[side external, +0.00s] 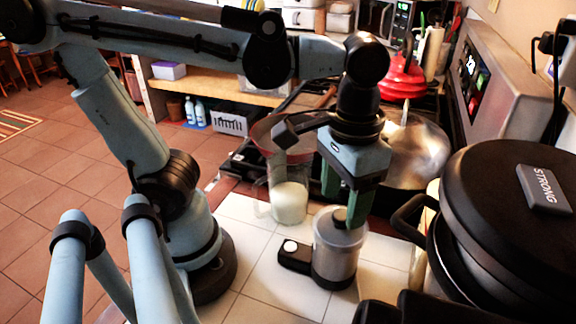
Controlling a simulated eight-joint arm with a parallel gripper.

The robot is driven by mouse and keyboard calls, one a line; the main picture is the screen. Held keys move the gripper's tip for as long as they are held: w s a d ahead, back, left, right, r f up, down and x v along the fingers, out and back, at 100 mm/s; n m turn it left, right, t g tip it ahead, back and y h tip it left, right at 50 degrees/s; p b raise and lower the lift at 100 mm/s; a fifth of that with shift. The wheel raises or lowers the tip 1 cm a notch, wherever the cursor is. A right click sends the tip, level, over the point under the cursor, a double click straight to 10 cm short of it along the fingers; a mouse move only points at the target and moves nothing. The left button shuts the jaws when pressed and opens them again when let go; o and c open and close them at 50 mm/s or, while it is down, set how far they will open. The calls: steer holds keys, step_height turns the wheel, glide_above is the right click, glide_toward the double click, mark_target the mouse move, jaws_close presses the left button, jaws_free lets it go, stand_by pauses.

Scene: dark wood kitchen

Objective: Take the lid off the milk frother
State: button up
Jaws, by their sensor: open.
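The milk frother (334,258) stands upright on the white tiled counter, a silver cylinder with a black base and a black side part with a round white button (290,247). Its lid (340,219) is on top, with a dark knob in the middle. My gripper (345,217) points down right above the frother, its two green fingers on either side of the lid's knob. The fingers are open. Whether they touch the knob cannot be told from this side.
A glass jug (289,200) with white liquid stands just behind and left of the frother. A steel pot (418,150) is behind, and a large black pan stack (515,215) is close on the right. The tiles (262,290) in front left are clear.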

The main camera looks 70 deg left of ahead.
mark_target(341, 223)
steer(key=shift+f, duration=1.15)
steer(key=c, duration=1.1)
